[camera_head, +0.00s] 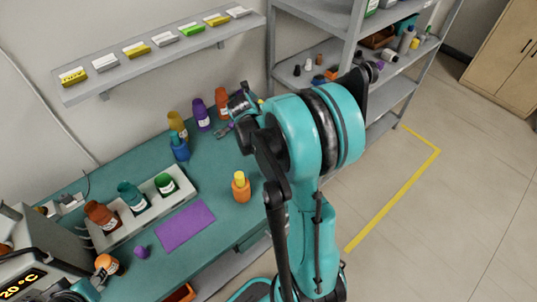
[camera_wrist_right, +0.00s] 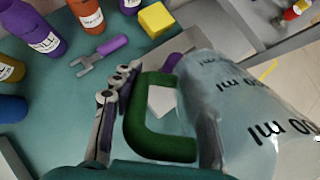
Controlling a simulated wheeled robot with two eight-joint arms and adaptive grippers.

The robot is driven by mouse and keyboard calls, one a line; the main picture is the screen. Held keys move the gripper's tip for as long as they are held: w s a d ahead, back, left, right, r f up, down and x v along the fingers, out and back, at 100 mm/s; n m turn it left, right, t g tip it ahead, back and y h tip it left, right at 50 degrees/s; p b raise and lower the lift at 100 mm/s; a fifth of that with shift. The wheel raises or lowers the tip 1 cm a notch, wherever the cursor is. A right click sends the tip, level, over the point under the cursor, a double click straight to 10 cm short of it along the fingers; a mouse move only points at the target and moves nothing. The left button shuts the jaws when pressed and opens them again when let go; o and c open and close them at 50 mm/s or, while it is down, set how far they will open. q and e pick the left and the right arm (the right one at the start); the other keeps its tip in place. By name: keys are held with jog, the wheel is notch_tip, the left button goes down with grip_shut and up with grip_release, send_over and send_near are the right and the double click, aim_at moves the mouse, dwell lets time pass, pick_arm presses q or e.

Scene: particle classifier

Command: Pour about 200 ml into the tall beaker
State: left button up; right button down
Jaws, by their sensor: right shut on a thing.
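My right gripper (camera_wrist_right: 155,115) is shut on the green handle (camera_wrist_right: 150,152) of a clear vessel with black "ml" markings (camera_wrist_right: 245,110). The vessel fills the right side of the right wrist view. Its rim, base and contents cannot be made out clearly. In the head view my right gripper (camera_head: 240,103) is over the far right end of the teal bench (camera_head: 115,174), partly hidden by my own arm. I cannot pick out a separate tall beaker in either view.
Purple (camera_head: 201,115), orange (camera_head: 222,101) and yellow (camera_head: 176,124) bottles stand along the wall. A white rack (camera_head: 160,205) holds several jars. A purple mat (camera_head: 186,227) and an orange bottle with a yellow cap (camera_head: 241,189) are nearer. A heater (camera_head: 40,262) reads 20 °C.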

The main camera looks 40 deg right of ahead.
jog(key=shift+w+d+t+h+b, duration=0.15)
jog(key=shift+t+h+b, duration=0.6)
jog(key=shift+b, duration=0.55)
dwell(1.4)
jog(key=shift+d+r+t+h+b, duration=0.1)
jog(key=shift+r+t+h+b, duration=0.4)
jog(key=shift+r+h, duration=0.25)
dwell(2.0)
